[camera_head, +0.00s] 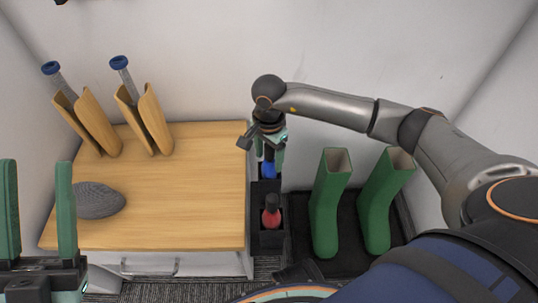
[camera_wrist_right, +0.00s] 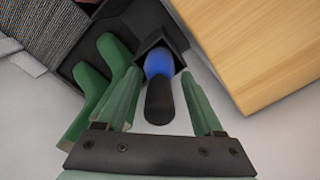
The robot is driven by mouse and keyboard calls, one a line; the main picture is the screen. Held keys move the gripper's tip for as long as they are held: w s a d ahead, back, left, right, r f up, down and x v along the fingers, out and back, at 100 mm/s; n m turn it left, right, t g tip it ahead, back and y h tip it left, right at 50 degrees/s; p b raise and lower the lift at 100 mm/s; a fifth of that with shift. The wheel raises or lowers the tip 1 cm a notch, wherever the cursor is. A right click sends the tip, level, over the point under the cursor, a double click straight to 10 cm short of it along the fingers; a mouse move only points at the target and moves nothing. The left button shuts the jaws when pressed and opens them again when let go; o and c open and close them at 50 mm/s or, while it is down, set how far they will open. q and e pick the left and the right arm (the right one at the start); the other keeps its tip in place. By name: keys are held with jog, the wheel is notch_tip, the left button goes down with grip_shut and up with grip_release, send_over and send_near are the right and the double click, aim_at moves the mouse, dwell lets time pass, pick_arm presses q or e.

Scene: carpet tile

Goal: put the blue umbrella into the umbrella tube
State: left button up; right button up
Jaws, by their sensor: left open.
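The blue umbrella (camera_head: 268,169) shows below my right gripper in the head view. In the right wrist view the umbrella (camera_wrist_right: 158,63) has a blue body and a dark handle pointing toward the camera. Its blue body goes into the square opening of the black umbrella tube (camera_wrist_right: 178,38); its lower end is hidden. My right gripper (camera_wrist_right: 160,76) points down with its green fingers apart on either side of the umbrella, with gaps beside the handle. In the head view, my left gripper (camera_head: 38,205) is open and empty at the lower left.
A red umbrella (camera_head: 271,212) stands in a black holder (camera_head: 268,241) in front. Green boots (camera_head: 328,205) stand on a dark tray to the right. A wooden-topped cabinet (camera_head: 190,205) at left carries a grey stone-like object (camera_head: 98,201) and two wooden holders (camera_head: 95,125) with blue-capped items.

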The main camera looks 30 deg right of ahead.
jog(key=o, duration=0.3)
notch_tip(320, 180, up, 12)
jog(key=p, duration=0.4)
jog(key=shift+r, duration=0.25)
